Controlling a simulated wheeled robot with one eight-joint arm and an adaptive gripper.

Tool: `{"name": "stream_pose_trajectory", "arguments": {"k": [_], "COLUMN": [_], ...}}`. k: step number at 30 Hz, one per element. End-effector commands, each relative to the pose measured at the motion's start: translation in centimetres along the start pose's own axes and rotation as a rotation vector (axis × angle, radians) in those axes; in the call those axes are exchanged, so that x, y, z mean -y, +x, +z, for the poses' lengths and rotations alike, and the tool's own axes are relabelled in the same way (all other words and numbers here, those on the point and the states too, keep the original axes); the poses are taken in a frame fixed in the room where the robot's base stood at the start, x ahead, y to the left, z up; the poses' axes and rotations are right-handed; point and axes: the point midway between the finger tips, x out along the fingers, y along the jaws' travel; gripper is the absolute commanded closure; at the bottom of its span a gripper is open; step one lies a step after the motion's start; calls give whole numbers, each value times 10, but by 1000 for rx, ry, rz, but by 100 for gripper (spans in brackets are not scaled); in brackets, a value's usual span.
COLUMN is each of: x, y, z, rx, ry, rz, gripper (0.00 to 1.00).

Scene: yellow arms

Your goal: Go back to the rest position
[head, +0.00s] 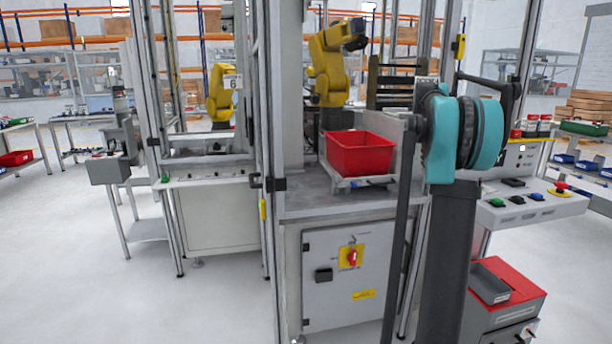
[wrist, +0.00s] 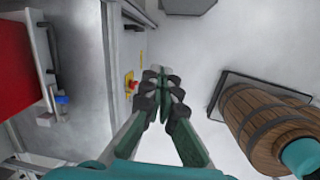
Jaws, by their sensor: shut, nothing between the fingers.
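My gripper (wrist: 160,80) shows in the wrist view, with its dark green fingers brought together at the tips and nothing held. It hangs over the pale floor, beside the front of a grey cabinet. The head view does not show the gripper. My arm stands at the right of the head view, with teal joints at the top.
A red crate (head: 360,153) sits on a bench tray left of my arm; it also shows in the wrist view (wrist: 18,70). The cabinet (head: 340,275) has a red switch. A wooden barrel (wrist: 262,118) stands right of my gripper.

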Motion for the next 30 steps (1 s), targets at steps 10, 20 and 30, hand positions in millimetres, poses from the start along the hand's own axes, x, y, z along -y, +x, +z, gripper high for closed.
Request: {"name": "stream_pose_trajectory", "arguments": {"k": [10,20,30], "x": [115,280,420], "y": [50,118,176], "z": [-135,-241,-298], "rx": [-80,-201,-304], "ry": [585,1146,1559], "rz": [72,80,33], "gripper": [100,100,100]}}
